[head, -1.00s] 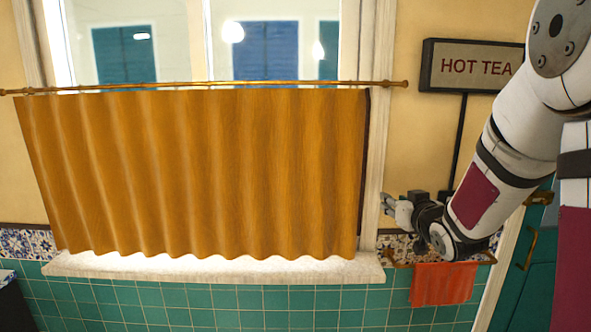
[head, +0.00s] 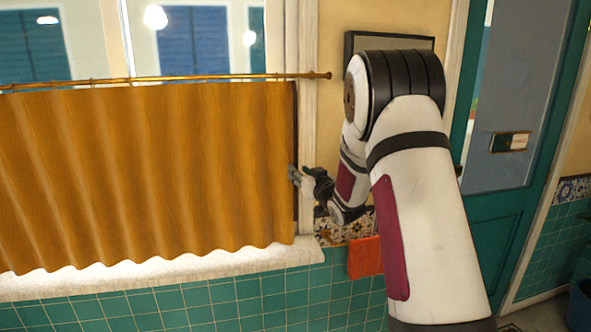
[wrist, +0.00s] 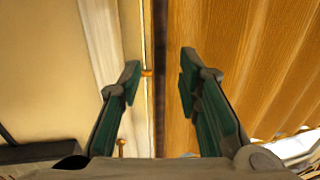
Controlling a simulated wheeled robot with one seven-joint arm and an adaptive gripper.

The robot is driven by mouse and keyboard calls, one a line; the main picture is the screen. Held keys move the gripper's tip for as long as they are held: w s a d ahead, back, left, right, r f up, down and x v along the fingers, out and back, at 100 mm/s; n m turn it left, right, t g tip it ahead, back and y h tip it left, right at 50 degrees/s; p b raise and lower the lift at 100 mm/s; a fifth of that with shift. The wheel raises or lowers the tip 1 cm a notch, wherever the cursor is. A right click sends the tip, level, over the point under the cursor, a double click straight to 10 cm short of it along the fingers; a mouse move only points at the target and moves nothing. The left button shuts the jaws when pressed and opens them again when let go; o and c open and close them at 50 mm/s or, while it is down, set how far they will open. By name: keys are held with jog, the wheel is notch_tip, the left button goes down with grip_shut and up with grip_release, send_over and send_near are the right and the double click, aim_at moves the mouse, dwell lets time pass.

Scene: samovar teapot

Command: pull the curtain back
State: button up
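The orange-brown curtain (head: 150,170) hangs in wavy folds from a brass rod (head: 200,77), spread across the lower window. Its right edge has a dark strip (head: 295,150). My gripper (head: 292,174) is at this right edge, around mid-height. In the wrist view my gripper (wrist: 160,66) has its two fingers wide apart. The curtain's dark edge strip (wrist: 159,40) shows between them, with the curtain cloth (wrist: 245,50) beyond and to the right. I cannot tell whether either finger touches the cloth.
A white window frame post (head: 307,130) stands just right of the curtain, and a pale sill (head: 200,266) runs below. A red towel (head: 364,257) hangs low behind my arm. A sign (head: 385,42) is partly hidden by my arm. A teal door (head: 510,240) is at the right.

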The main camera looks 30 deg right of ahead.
jog(key=shift+w+d, duration=0.15)
jog(key=shift+w, duration=1.75)
jog(key=shift+c, duration=0.5)
grip_shut()
